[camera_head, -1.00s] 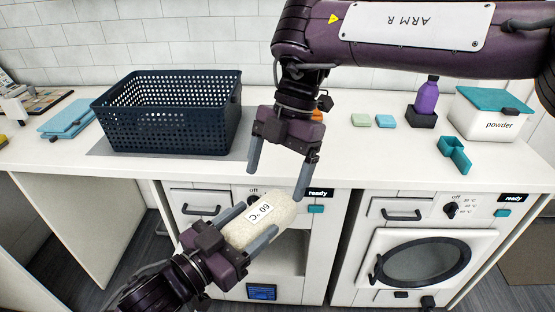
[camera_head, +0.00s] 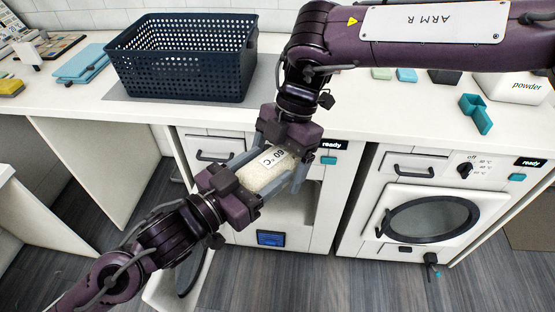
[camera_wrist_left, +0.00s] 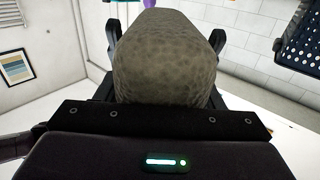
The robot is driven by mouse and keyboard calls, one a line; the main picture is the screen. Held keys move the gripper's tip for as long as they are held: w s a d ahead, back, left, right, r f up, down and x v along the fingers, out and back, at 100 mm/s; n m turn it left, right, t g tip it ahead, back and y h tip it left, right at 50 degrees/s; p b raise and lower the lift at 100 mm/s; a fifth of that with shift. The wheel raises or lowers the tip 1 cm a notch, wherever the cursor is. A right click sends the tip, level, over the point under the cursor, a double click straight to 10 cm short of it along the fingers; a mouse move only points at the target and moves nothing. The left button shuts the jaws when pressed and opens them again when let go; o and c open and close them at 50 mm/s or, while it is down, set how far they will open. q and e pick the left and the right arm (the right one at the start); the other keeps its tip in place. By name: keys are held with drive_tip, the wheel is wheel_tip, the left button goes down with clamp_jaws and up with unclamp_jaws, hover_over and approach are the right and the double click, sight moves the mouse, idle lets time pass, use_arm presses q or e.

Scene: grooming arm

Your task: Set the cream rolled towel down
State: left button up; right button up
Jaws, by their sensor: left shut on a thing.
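In the left wrist view the towel (camera_wrist_left: 165,58) fills the middle between the fingers and looks dark. My right gripper (camera_head: 281,161) is at the towel's far end, its fingers spread and one beside the towel's right side. The other finger is partly hidden, and I cannot tell whether they touch the towel.
A dark blue perforated basket (camera_head: 185,75) stands on a grey mat on the counter (camera_head: 375,120). Blue folded cloths (camera_head: 80,66) lie to its left. A teal holder (camera_head: 475,115) and a powder box (camera_head: 515,90) are at right. The counter's front middle is clear.

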drive_tip(key=c, duration=0.9)
use_arm(q)
drive_tip(key=o, duration=1.2)
drive_tip(key=shift+c, duration=0.2)
use_arm(e)
drive_tip(key=shift+c, duration=0.6)
